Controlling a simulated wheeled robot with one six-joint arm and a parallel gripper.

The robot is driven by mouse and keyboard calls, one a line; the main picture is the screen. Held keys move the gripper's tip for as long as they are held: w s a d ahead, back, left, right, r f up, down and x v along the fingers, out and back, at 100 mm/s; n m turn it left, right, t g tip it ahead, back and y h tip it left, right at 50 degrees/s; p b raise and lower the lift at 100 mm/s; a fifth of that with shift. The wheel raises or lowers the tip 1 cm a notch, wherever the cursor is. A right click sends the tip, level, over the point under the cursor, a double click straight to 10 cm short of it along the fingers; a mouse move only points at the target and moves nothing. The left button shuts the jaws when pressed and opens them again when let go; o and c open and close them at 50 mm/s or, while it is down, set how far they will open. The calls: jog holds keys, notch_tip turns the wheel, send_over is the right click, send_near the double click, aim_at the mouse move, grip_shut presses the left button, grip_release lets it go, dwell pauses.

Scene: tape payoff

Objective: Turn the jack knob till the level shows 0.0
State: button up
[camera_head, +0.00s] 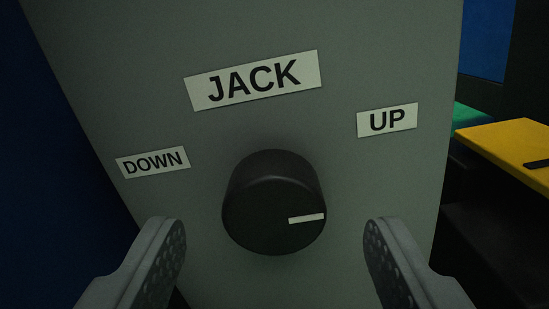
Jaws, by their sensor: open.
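The jack knob (262,195) is a black round knob on a grey panel (330,230). Its white pointer mark (306,218) points to the right and is nearly level in the picture. Above the knob is a JACK label (254,81). A DOWN label (153,162) is at the left and an UP label (387,120) at the right. My gripper (268,235) is open, with one finger on each side of the knob and a gap to it on both sides in the picture. I cannot tell how far the fingertips are in depth. No level readout is in view.
A yellow block-like surface (505,150) with a dark slot is at the right, beyond the panel's edge. A green patch (470,117) and a blue patch (482,40) show behind it. A dark blue area (40,150) lies left of the panel.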

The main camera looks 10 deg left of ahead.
aim_at(271, 219)
jog(key=shift+w, duration=1.55)
jog(key=c, duration=1)
jog(key=n, duration=0.4)
jog(key=shift+a+n, duration=0.1)
jog(key=shift+n, duration=1.7)
